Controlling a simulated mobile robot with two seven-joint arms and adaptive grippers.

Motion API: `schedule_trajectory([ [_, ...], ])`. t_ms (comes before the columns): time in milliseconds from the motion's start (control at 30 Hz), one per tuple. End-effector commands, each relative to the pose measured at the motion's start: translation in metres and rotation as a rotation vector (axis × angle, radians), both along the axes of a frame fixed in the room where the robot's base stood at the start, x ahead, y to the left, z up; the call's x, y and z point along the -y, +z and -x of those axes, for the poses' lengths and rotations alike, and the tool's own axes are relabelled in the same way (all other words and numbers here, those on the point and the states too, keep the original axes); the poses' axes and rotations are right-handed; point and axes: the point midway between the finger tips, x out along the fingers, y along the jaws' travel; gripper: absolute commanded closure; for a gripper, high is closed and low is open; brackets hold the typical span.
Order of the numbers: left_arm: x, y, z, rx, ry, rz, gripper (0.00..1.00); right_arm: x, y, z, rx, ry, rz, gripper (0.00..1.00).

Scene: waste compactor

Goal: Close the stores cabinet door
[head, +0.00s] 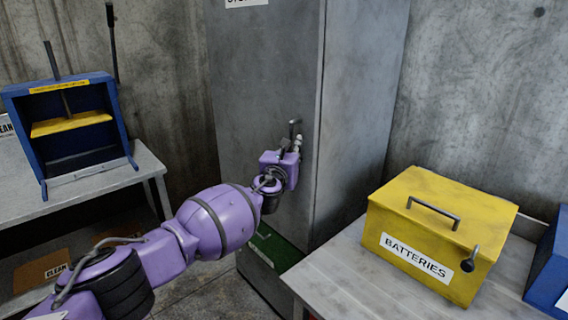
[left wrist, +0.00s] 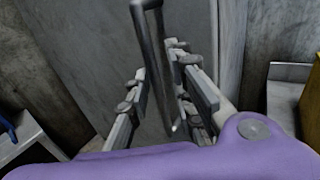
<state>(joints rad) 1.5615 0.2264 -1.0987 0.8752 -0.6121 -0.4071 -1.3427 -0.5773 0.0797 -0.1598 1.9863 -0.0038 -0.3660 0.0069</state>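The tall grey stores cabinet (head: 262,70) stands at the back centre, with part of a white label at the top of its front. Its door handle (head: 295,128), a dark upright bar, is near the front's right edge. My left gripper (head: 296,147) is at the handle. In the left wrist view its fingers (left wrist: 168,95) are apart, with the handle bar (left wrist: 155,50) between them, closer to the right finger. I cannot tell whether a finger touches the bar. I cannot tell whether the door is fully shut. My right gripper is out of view.
A yellow batteries box (head: 430,230) stands on a grey table (head: 340,268) at right, close to the cabinet. A blue press (head: 70,125) stands on a bench (head: 95,185) at left. A green object (head: 275,248) shows low at the cabinet's front.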

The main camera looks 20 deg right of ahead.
Motion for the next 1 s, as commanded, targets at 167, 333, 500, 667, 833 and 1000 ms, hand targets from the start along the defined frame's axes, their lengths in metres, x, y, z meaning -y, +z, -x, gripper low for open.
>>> schedule_trajectory([
  [167, -0.011, -0.001, 0.021, -0.001, -0.005, -0.002, 0.81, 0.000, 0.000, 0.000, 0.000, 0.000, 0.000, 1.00],
  [333, -0.024, -0.002, 0.043, -0.002, -0.005, -0.002, 0.81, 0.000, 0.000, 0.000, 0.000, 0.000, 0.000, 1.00],
  [500, -0.036, -0.001, 0.064, -0.003, -0.005, -0.002, 0.81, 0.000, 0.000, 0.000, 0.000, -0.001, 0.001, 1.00],
  [667, -0.043, -0.001, 0.076, -0.001, -0.004, -0.002, 0.81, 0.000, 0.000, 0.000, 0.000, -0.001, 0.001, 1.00],
  [833, -0.046, -0.001, 0.080, -0.001, -0.002, -0.003, 0.81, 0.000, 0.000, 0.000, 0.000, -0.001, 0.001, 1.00],
  [1000, -0.046, -0.001, 0.080, -0.001, -0.002, -0.003, 0.81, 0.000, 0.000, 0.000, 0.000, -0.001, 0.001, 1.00],
])
